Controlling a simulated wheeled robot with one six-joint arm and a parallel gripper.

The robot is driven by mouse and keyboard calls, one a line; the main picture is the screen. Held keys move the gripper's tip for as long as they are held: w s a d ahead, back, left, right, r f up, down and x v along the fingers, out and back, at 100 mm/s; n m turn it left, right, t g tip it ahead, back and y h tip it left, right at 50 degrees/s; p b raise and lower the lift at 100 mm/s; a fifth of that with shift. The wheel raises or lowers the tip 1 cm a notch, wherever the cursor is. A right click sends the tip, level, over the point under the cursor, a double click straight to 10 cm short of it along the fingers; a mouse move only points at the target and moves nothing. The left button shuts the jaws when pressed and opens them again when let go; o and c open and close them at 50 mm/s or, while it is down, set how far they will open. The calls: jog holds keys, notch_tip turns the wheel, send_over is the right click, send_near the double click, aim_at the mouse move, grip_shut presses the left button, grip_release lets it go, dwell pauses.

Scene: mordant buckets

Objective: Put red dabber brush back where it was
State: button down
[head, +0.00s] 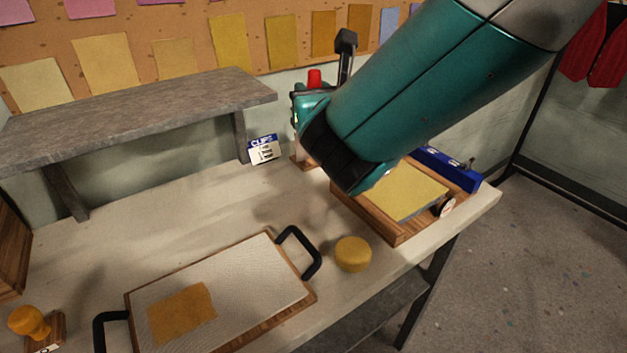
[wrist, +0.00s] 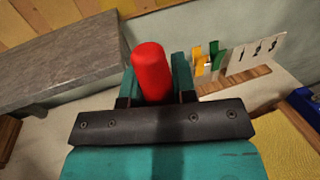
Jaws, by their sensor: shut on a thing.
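The red dabber brush shows as a rounded red handle (wrist: 152,72) between my gripper's fingers in the wrist view. In the head view only its red end (head: 315,77) sticks up past my gripper (head: 312,93). My gripper (wrist: 155,88) is shut on it and holds it above the back of the bench. Its lower end is hidden by the gripper. In the wrist view a wooden strip (wrist: 235,82) lies beyond, to the right of the gripper, with yellow and green pieces (wrist: 207,58) and a card with dark shapes (wrist: 258,57) by it. My arm hides much of this spot in the head view.
A grey raised shelf (head: 130,108) stands at the back left, with a CLIPS card (head: 263,149) by its right leg. A wooden tray (head: 398,238) holding a yellow sheet is at right. A handled board (head: 240,288), yellow round block (head: 353,254) and orange-knobbed stamp (head: 29,323) are nearer.

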notch_tip(320, 180, down, 15)
jog(key=b, duration=0.5)
jog(key=shift+f+b, duration=0.1)
jog(key=shift+b, duration=0.3)
jog(key=shift+f, duration=0.1)
jog(key=c, duration=1)
grip_release()
jog(key=shift+o, duration=0.4)
jog(key=b+v, duration=0.8)
jog(key=v, duration=0.3)
jog(key=shift+f, duration=0.1)
jog(key=shift+s+d+b, duration=0.2)
jog(key=shift+s+b, duration=0.2)
jog(key=shift+s, duration=0.1)
